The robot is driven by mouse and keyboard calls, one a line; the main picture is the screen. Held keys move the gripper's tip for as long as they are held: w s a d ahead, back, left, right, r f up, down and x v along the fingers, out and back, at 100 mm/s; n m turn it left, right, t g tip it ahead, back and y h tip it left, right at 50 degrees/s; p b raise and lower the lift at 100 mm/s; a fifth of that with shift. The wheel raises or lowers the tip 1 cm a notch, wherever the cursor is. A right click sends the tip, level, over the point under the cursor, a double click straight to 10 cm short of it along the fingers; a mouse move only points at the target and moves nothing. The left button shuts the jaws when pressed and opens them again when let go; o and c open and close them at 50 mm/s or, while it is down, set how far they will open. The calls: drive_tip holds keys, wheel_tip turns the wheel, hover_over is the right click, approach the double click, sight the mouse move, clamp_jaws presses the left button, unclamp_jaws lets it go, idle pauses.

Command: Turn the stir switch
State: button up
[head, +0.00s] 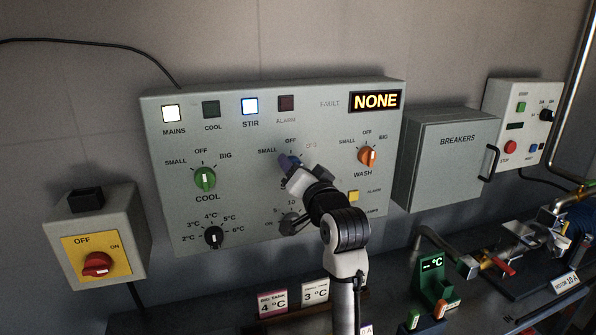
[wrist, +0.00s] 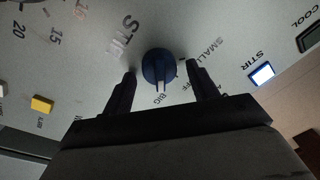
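The stir switch is a round blue knob (wrist: 158,64) with a white mark, centred in the wrist view. Its mark points down in that view, toward the printed BIG label. In the head view its blue part (head: 284,160) shows at the tip of my gripper, mostly covered. My gripper (wrist: 161,71) is open, with one dark finger on each side of the knob and a visible gap on both sides. In the head view my gripper (head: 290,166) is up against the control panel (head: 345,225). The STIR lamp (head: 250,106) is lit.
The green COOL knob (head: 205,179) is left of my gripper and the orange WASH knob (head: 368,155) right. A black temperature dial (head: 214,237) is lower left. The MAINS lamp (head: 170,113) is lit; the fault display (head: 376,101) reads NONE. A BREAKERS box (head: 450,160) stands at right.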

drive_tip(key=b+v, duration=0.3)
drive_tip(key=v, duration=1)
drive_tip(key=shift+s+b, duration=0.35)
drive_tip(key=shift+s, duration=0.05)
drive_tip(key=shift+d+f, duration=0.1)
